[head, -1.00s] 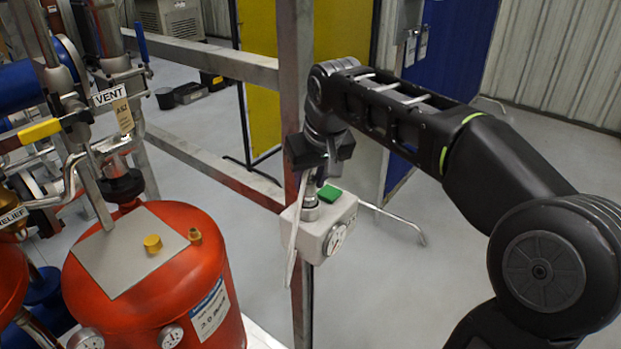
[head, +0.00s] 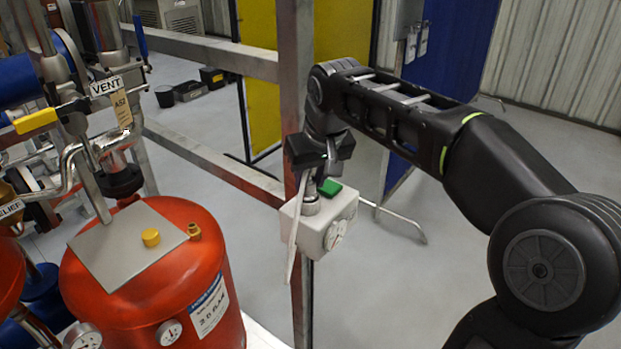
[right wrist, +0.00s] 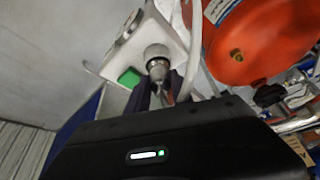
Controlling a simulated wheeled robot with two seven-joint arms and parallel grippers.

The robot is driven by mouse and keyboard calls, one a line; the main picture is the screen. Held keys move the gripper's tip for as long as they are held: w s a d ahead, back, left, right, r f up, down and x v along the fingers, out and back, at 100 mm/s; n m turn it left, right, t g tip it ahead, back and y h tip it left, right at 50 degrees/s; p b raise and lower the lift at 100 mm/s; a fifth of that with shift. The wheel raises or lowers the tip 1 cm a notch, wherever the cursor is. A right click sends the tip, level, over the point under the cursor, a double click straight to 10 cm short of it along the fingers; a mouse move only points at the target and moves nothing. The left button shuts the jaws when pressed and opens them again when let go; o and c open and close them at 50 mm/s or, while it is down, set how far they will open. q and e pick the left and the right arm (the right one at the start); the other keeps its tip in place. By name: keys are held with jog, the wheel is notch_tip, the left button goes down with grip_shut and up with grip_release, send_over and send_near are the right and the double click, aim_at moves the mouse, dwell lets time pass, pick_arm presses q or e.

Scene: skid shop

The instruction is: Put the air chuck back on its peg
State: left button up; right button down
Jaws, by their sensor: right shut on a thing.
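My right gripper (head: 322,170) points down just above a pale grey box (head: 318,228) with a round gauge and a green button, in front of a steel post. It is shut on the air chuck, a small metal piece (right wrist: 157,62) mostly hidden between the dark fingers in the right wrist view. A metal cylinder (head: 311,203) shows below the fingers, right at the box's top. I cannot tell whether the chuck sits on its peg. A white hose (head: 298,230) hangs down beside the box. My left gripper is not in view.
A red tank (head: 150,300) with a grey plate on top stands to the left, with pipes and valves above it. The steel post (head: 294,100) and cross rails stand close behind the gripper. The floor to the right of the box is open.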

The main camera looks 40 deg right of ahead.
jog(key=shift+f+b, duration=0.3)
jog(key=shift+f, duration=0.15)
jog(key=c, duration=1)
grip_release()
jog(key=shift+c, duration=0.2)
jog(key=shift+o, duration=0.6)
jog(key=shift+o, duration=1)
jog(key=shift+r, duration=0.1)
